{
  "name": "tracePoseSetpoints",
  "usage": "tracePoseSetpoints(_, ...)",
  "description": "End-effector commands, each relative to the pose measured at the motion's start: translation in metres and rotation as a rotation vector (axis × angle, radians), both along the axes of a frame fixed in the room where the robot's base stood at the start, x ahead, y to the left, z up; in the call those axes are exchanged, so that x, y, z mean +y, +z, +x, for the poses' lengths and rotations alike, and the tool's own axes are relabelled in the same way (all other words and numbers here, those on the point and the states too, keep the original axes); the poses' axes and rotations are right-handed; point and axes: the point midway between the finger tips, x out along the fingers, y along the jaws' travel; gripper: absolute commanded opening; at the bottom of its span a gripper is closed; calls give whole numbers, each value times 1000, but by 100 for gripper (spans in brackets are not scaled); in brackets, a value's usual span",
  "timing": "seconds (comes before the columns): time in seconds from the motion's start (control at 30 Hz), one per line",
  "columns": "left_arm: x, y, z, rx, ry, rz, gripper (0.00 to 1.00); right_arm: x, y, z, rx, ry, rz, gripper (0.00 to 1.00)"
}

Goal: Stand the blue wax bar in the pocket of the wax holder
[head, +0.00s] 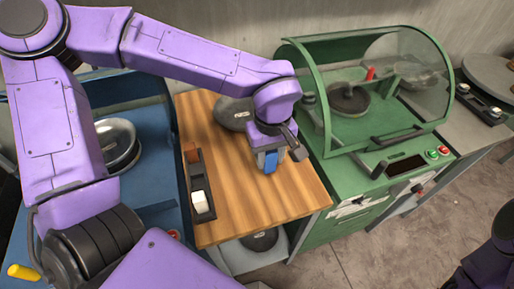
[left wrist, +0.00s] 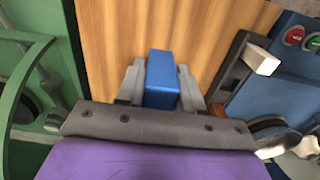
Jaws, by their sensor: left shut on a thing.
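My left gripper (head: 268,157) is shut on the blue wax bar (head: 270,162) and holds it over the wooden table. In the left wrist view the blue wax bar (left wrist: 161,78) sits between the two grey fingers of my left gripper (left wrist: 160,85). The dark wax holder (head: 200,184) lies to the left of the bar, apart from it. A brown bar (head: 192,153) stands at its far end and a white bar (head: 200,202) at its near end. The pocket between them looks empty. The wax holder (left wrist: 232,74) also shows at the right of the left wrist view.
The wooden table top (head: 240,215) is clear in front. A dark round object (head: 232,112) lies at its back, partly behind my arm. A green machine with a clear hood (head: 350,90) stands at right, a blue machine with a metal bowl (head: 118,145) at left.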

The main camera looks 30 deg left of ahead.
Motion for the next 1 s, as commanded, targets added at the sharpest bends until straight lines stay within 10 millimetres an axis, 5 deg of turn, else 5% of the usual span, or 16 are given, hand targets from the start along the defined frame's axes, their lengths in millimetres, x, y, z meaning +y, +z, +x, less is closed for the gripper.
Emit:
tracePoseSetpoints(0.2,36,-39,33,2,1,1,3,0,12,1,-2,0,0,43)
tracePoseSetpoints(0.6,53,-95,52,-2,-1,1,3,0,16,0,-1,0,-1,43)
tracePoseSetpoints(1.0,53,-102,52,-3,1,-1,3,0,16,0,-1,0,0,43)
